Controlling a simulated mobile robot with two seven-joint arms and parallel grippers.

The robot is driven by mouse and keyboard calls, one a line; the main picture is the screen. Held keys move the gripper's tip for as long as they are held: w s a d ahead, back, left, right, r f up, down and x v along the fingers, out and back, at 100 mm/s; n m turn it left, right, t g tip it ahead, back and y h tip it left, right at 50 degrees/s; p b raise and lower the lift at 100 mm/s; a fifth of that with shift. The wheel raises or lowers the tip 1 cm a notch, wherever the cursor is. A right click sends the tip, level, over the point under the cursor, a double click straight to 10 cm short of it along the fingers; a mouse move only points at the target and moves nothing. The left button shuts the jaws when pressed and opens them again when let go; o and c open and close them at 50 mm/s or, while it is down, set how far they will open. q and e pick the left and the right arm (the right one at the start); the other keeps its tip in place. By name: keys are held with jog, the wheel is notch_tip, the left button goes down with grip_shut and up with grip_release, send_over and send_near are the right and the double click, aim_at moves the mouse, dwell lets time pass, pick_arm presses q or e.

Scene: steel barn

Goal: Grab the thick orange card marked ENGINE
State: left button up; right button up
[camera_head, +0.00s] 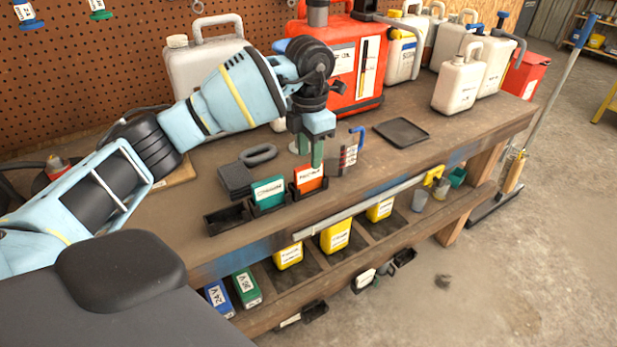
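The thick orange card (308,181) stands upright in a black slotted holder (226,221) on the bench, near its front edge. It has a white label whose print is too small to read surely. My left gripper (310,158) points down from above, with its green fingertips at the card's top edge. The fingers look apart, one nearer the camera and one further back; whether they touch the card cannot be told. A teal-green card (267,193) with a white label stands just left of the orange one. My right gripper is not in view.
A grey block with a handle (236,178) lies behind the holder. A small rack with a blue hook (350,152) stands right of the gripper. A red canister (345,85) and white jugs (457,84) stand behind. A dark tray (402,132) lies right. Yellow containers (335,236) sit below.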

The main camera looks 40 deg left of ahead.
aim_at(309, 165)
pick_arm(q)
notch_tip(309, 165, down, 5)
jog(key=shift+a, duration=0.1)
dwell(0.3)
grip_shut()
